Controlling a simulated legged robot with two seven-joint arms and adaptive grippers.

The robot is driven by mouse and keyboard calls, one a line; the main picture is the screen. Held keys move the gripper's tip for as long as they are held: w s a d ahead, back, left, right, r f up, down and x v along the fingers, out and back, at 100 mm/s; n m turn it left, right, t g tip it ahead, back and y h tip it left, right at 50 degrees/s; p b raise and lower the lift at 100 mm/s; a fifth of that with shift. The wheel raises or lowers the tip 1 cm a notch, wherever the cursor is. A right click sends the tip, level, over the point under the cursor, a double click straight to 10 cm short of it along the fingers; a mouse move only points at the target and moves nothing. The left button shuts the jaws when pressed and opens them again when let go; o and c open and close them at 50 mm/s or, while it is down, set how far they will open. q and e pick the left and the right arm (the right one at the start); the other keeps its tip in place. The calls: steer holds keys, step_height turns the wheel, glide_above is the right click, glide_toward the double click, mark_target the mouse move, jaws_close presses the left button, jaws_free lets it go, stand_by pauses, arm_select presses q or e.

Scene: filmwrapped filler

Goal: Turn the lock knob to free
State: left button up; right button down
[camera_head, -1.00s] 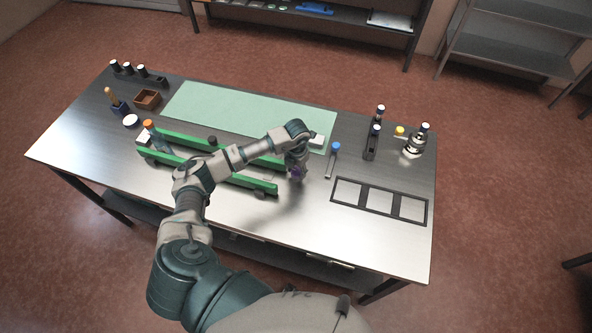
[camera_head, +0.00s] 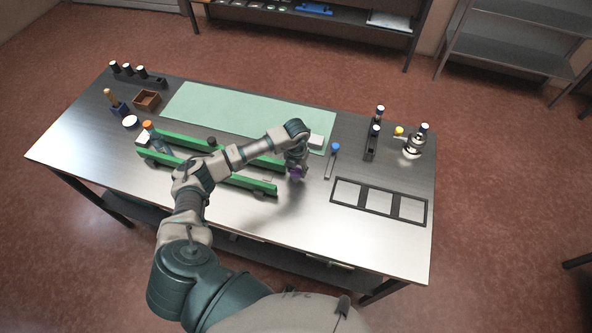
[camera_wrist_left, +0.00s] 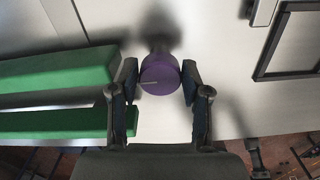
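The lock knob is a purple round knob (camera_wrist_left: 160,75) with a thin pale line across its left part, between my fingers in the left wrist view. In the head view a bit of purple (camera_head: 298,173) shows under my left gripper (camera_head: 297,170), past the right end of the green rails (camera_head: 235,182). In the left wrist view my left gripper (camera_wrist_left: 160,80) has one finger on each side of the knob, very near it. I cannot tell whether both fingers touch it. The knob's base is hidden. My right gripper is not in view.
The green rails end just left of the gripper in the wrist view. A black three-part frame (camera_head: 378,187) lies to the right on the metal table (camera_head: 300,235). A blue-topped piece (camera_head: 335,148) stands close by. A green mat (camera_head: 215,108) lies behind. The table's front middle is clear.

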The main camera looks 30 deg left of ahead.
mark_target(297, 170)
arm_select(q)
steer(key=shift+o, duration=1.4)
steer(key=shift+w, duration=0.1)
steer(key=shift+f, duration=0.1)
step_height(297, 170, up, 8)
